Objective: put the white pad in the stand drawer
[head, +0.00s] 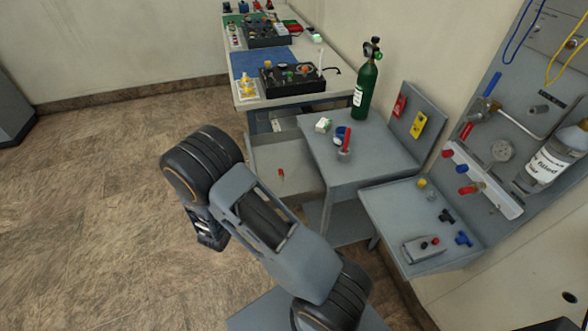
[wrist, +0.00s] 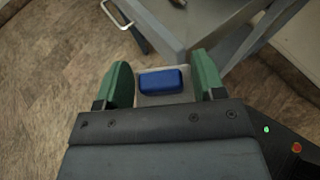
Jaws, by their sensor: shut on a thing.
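My gripper (wrist: 161,76) shows in the wrist view with its green fingers shut on a pale, whitish pad (wrist: 150,99) with a blue block on its face. I take this for the white pad; its underside is hidden. In the head view my arm hides the fingers and the pad. The stand (head: 375,152) is grey, and its drawer (head: 262,142) is pulled out to the left. A small red-tipped item lies in the drawer. In the wrist view a grey edge with a bar handle (wrist: 113,14), seemingly the drawer's, lies ahead of the fingers. The pad is apart from it.
On the stand top are a green cylinder (head: 366,88), a white-and-green box (head: 323,125), a blue-and-white ring (head: 340,134) and a red-handled item (head: 346,141). A workbench (head: 280,97) stands behind. A side shelf (head: 418,222) is at right. The floor at left is clear.

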